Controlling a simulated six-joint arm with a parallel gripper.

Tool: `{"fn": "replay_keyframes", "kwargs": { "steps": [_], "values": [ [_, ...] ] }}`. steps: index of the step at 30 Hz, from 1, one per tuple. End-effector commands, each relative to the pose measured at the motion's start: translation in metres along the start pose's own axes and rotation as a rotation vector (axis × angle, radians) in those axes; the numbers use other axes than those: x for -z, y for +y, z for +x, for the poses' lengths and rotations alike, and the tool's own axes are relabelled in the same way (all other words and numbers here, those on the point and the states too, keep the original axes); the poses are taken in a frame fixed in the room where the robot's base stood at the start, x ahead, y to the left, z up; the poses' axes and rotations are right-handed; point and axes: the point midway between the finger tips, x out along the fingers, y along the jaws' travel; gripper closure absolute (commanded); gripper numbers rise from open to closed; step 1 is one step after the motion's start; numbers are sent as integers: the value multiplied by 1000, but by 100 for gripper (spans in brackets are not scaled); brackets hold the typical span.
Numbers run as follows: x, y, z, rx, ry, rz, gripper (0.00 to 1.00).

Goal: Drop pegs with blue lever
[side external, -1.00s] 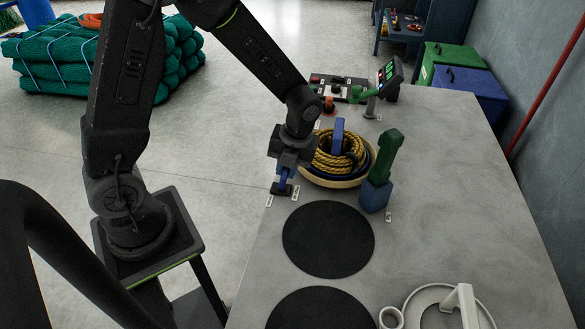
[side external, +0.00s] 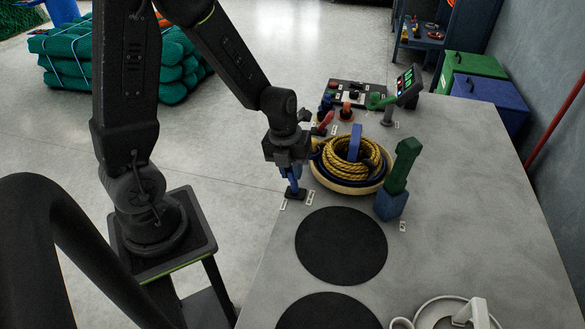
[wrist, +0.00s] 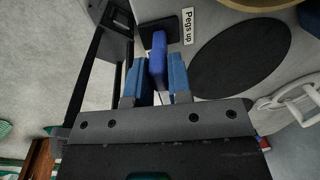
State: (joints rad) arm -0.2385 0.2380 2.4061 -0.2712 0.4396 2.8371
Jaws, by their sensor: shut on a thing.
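The blue lever (wrist: 158,60) stands between the two blue fingers of my gripper (wrist: 157,80) in the wrist view. My gripper is shut on it. In the side view my gripper (side external: 291,174) points down at the lever's dark base plate (side external: 295,194), on the left edge of the table. The fingers hide most of the lever there. A label reading "Pegs up" (wrist: 187,27) lies beside the lever in the wrist view. No pegs can be made out.
A round tray of yellow rope (side external: 350,183) and a green handle on a blue block (side external: 396,180) stand right of my gripper. A red lever (side external: 322,123) and a control panel (side external: 352,94) are behind. A black round mat (side external: 341,246) lies in front.

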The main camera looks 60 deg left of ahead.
Motion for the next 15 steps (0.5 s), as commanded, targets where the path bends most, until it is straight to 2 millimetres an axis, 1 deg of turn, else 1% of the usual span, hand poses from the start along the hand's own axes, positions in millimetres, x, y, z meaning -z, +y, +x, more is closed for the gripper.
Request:
{"fn": "replay_keyframes", "kwargs": {
  "steps": [7,8,15],
  "values": [
    [0,0,0,0,1,0,100],
    [0,0,0,0,1,0,79],
    [0,0,0,0,1,0,56]
  ]
}}
